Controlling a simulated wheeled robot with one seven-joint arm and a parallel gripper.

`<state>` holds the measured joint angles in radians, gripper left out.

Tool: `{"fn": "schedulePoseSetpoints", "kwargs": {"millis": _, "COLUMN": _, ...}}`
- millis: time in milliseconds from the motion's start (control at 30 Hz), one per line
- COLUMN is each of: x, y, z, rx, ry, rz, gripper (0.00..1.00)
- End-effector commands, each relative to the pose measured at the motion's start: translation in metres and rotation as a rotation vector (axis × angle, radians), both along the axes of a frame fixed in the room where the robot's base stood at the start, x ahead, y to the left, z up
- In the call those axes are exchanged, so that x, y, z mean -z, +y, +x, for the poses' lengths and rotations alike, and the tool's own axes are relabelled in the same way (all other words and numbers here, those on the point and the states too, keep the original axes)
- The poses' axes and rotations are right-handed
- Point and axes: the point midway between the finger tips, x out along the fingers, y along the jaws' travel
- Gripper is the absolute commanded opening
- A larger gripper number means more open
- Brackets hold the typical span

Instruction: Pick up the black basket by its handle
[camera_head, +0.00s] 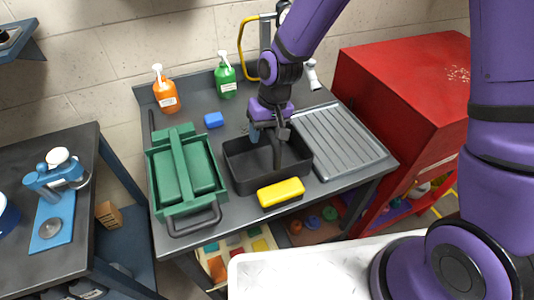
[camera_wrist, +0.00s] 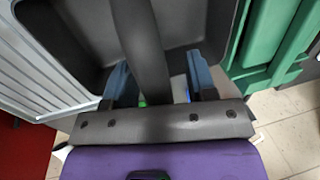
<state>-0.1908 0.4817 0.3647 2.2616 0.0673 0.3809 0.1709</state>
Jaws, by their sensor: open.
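The black basket (camera_head: 247,170) is an open dark tub on the grey worktop, below my gripper in the head view. Its handle (camera_head: 277,153) shows as a dark upright strip over the tub. In the wrist view the handle (camera_wrist: 142,40) is a broad dark band arching across the basket (camera_wrist: 75,45). My gripper (camera_head: 266,136) is at the handle, pointing down. In the wrist view its two blue-grey fingers (camera_wrist: 160,80) are apart, one on each side of the handle. Whether either finger touches it, I cannot tell.
A green crate (camera_head: 160,172) stands close to the basket's left, a ribbed grey drainboard (camera_head: 340,140) to its right. A yellow sponge (camera_head: 281,192) lies at its front edge.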

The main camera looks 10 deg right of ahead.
Motion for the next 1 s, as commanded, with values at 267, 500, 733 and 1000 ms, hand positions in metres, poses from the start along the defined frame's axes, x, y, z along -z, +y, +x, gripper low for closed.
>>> {"fn": "schedulePoseSetpoints", "kwargs": {"millis": 267, "x": 0.001, "y": 0.000, "z": 0.000, "rx": 0.000, "ry": -0.001, "rz": 0.000, "gripper": 0.40}}
{"fn": "schedulePoseSetpoints", "kwargs": {"millis": 500, "x": 0.000, "y": 0.000, "z": 0.000, "rx": 0.000, "ry": -0.001, "rz": 0.000, "gripper": 0.00}}
{"fn": "schedulePoseSetpoints", "kwargs": {"millis": 733, "x": -0.001, "y": 0.000, "z": 0.000, "rx": 0.000, "ry": -0.001, "rz": 0.000, "gripper": 0.00}}
{"fn": "schedulePoseSetpoints", "kwargs": {"millis": 1000, "x": -0.032, "y": 0.000, "z": 0.001, "rx": 0.002, "ry": -0.005, "rz": 0.002, "gripper": 0.00}}
